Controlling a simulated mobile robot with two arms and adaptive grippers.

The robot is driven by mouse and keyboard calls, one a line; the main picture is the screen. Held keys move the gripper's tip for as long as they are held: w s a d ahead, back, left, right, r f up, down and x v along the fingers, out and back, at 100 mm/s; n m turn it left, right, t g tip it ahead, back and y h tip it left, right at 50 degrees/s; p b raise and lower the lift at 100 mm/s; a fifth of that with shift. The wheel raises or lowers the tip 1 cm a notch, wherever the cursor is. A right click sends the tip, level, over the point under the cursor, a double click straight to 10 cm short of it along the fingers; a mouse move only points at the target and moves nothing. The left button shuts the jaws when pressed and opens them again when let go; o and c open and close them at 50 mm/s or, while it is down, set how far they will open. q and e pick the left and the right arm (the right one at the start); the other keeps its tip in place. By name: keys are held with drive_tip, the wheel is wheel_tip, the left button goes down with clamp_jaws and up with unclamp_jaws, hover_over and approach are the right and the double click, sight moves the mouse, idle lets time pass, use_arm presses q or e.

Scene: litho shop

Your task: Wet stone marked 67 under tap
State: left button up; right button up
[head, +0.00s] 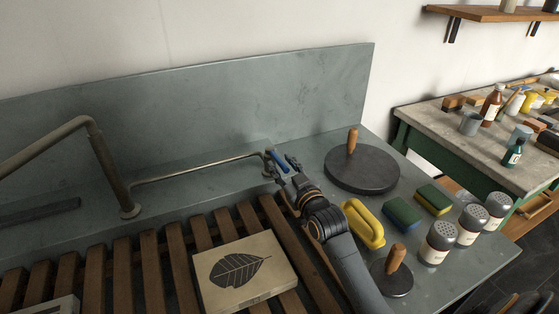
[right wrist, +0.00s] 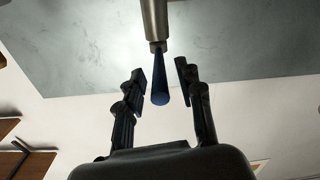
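A pale stone (head: 247,272) with a dark leaf drawing lies flat on the wooden slatted rack (head: 175,252) in the head view. A small label is on its front edge, but its number is too small to read. The tap's bent metal pipe (head: 108,165) rises at the left. A horizontal pipe (head: 200,169) runs right to a blue lever (head: 279,156). My right gripper (head: 282,169) is at this lever. In the right wrist view, the blue lever (right wrist: 160,88) stands between the spread fingers, with gaps visible on both sides. My left gripper is out of view.
A second stone (head: 52,307) is partly cut off at the bottom left. Right of my right arm are a round dark disc (head: 362,170) with a wooden handle, a yellow-handled tool (head: 363,224), two sponges and several shaker jars. A cluttered bench (head: 425,122) stands farther right.

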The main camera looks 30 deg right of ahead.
sight(277, 159)
drive_tip(key=shift+w, duration=1.05)
clamp_jaws()
